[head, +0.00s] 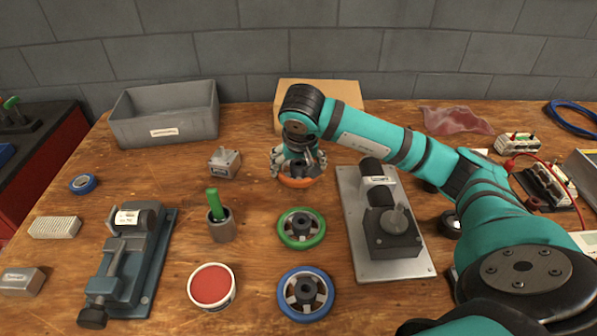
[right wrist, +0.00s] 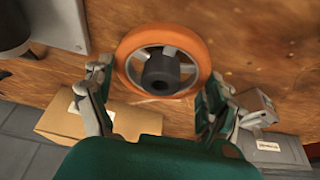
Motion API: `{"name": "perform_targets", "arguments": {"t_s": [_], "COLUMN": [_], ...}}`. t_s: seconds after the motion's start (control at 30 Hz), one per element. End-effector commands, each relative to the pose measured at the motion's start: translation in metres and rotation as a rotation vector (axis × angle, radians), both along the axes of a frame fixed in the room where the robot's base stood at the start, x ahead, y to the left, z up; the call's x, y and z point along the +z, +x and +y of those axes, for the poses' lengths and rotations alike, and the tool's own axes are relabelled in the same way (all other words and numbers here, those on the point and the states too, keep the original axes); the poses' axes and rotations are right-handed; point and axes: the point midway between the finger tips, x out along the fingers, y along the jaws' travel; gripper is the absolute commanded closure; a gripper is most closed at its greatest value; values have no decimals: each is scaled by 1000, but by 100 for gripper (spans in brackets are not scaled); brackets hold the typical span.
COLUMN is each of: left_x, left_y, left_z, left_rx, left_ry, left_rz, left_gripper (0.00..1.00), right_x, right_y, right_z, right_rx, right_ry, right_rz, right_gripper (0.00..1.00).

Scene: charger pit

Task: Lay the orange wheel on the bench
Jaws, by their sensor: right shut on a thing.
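The orange wheel (head: 297,182) has an orange rim, grey spokes and a dark hub. It is at the back middle of the bench (head: 262,265), under my right gripper (head: 298,165), which points down. In the right wrist view the orange wheel (right wrist: 162,60) sits between the fingers of my right gripper (right wrist: 160,88), which is shut on it. The wheel looks close to the wood, but I cannot tell whether it touches. My left gripper is out of view.
A green wheel (head: 301,228) and a blue wheel (head: 305,293) lie in front. A motor plate (head: 365,245) is to the right. A small grey block (head: 224,163) is just left. A cardboard box (head: 345,90) and a grey bin (head: 165,112) stand behind.

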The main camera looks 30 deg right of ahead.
Motion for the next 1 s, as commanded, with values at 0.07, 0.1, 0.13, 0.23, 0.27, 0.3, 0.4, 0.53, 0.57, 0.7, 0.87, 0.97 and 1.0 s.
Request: {"name": "perform_targets", "arguments": {"t_s": [0.07,0.1,0.13,0.23,0.27,0.3,0.4,0.53,0.57,0.7,0.87,0.97,1.0], "left_x": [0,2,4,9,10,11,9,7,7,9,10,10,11], "left_y": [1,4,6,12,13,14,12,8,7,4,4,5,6], "left_z": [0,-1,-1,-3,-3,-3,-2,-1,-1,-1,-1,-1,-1], "left_rx": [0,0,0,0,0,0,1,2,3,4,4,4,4], "left_ry": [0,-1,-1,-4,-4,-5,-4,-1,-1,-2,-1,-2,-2], "left_rz": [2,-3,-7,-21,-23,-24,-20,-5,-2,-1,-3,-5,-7], "left_gripper": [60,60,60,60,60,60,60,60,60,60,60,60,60], "right_x": [-15,-20,-22,-24,-24,-24,-24,-26,-26,-26,-26,-26,-25], "right_y": [-1,-1,-1,-1,0,0,-1,-1,-1,-1,-1,-1,-1], "right_z": [1,0,0,0,0,0,0,0,0,1,1,1,1], "right_rx": [1,0,1,1,1,1,1,1,0,1,1,1,1], "right_ry": [1,0,0,0,0,0,0,0,0,-1,-1,-1,-1], "right_rz": [5,5,3,0,0,0,0,0,0,2,2,2,2], "right_gripper": [52,52,52,52,52,52,52,52,52,0,0,0,0]}}
